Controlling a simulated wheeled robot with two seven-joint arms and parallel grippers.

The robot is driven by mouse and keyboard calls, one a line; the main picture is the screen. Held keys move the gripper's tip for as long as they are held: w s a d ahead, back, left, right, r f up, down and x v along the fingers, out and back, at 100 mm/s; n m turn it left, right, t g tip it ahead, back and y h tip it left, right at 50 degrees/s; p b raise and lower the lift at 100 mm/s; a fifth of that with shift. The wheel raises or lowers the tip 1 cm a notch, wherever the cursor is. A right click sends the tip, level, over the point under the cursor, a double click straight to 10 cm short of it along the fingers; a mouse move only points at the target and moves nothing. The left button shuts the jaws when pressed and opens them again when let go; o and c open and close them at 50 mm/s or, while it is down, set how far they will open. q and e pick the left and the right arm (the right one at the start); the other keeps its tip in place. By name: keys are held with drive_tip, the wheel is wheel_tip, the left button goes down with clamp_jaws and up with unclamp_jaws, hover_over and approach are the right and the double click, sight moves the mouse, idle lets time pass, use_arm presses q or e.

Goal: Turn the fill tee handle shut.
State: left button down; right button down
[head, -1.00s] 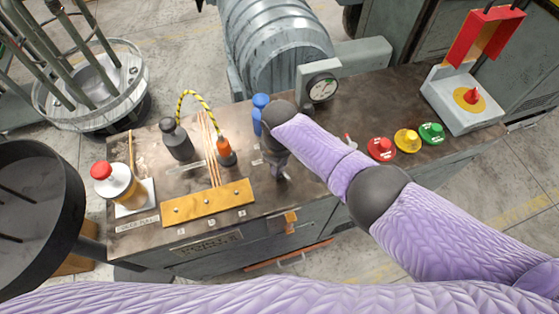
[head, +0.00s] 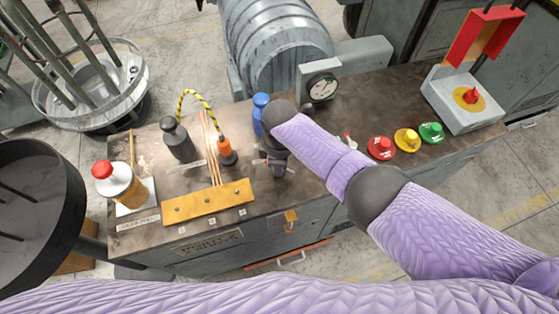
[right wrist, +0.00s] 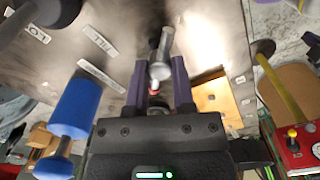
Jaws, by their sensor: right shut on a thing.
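My right gripper (right wrist: 157,95) is shut on a small metal part, with a silver cylinder (right wrist: 160,55) and a red tip (right wrist: 153,88) showing between the purple fingers in the right wrist view. This seems to be the fill tee handle, but the grip hides most of it. In the head view the right gripper (head: 276,168) is low over the bench, right of the copper rods, and my wrist covers part of the spot. A label reading FILL (right wrist: 103,41) lies near it in the right wrist view. My left gripper is not in view.
A blue cylinder (head: 261,108) stands close behind the gripper; it also shows in the right wrist view (right wrist: 74,108). Left of the gripper are an orange-based cable end (head: 227,152) and a brass bar (head: 208,202). Red (head: 381,148), yellow and green buttons sit to the right.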

drive_tip(key=shift+c, duration=2.3)
unclamp_jaws()
drive_tip(key=shift+r, duration=0.1)
wheel_tip(320, 180, up, 9)
drive_tip(key=p, duration=0.5)
drive_tip(key=shift+r, duration=0.4)
